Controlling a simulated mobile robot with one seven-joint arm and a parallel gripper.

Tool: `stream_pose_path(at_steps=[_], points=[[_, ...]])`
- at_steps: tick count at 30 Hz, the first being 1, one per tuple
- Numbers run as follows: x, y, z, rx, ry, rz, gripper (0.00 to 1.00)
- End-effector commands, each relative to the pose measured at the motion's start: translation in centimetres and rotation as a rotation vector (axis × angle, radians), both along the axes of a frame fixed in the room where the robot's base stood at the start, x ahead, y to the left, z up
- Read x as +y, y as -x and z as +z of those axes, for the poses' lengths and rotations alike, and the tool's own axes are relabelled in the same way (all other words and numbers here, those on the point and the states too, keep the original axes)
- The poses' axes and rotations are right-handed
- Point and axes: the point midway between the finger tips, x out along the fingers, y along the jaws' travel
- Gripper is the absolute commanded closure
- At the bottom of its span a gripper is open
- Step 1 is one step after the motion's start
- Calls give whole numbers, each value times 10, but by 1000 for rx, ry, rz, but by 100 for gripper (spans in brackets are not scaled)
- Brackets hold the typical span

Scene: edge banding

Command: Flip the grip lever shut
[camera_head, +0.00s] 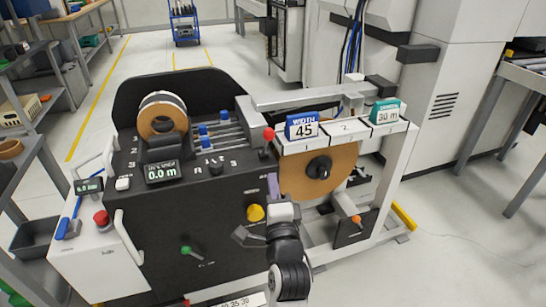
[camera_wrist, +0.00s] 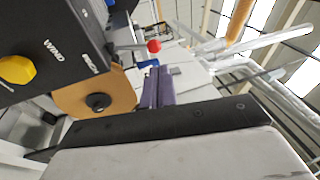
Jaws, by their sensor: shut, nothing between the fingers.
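A lever with a red ball knob (camera_head: 268,134) stands at the right end of the black machine's top, beside a grey block. Its red ball (camera_wrist: 154,46) also shows in the wrist view, just beyond my fingertips. Other levers have a green knob (camera_head: 186,251) on the front panel and an orange knob (camera_head: 356,219) at the lower right; no readable label tells which is the grip lever. My gripper (camera_head: 273,181) has purple fingers, shut and empty, pointing up below the red ball. The fingers (camera_wrist: 158,72) appear apart from the ball; the exact gap is unclear.
A yellow knob (camera_head: 255,212) sits left of my gripper on the black front panel. A large tan roll (camera_head: 325,178) hangs to the right, under the white shelf with the blue "WIDTH 45" sign (camera_head: 302,126). A smaller roll (camera_head: 161,118) stands on top.

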Motion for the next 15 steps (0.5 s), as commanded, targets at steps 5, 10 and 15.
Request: stream_pose_path(at_steps=[5,10,15], points=[[-13,1,-13,40,-39,-13,100],[-13,1,-13,40,-39,-12,100],[-12,0,-12,38,-38,-11,100]])
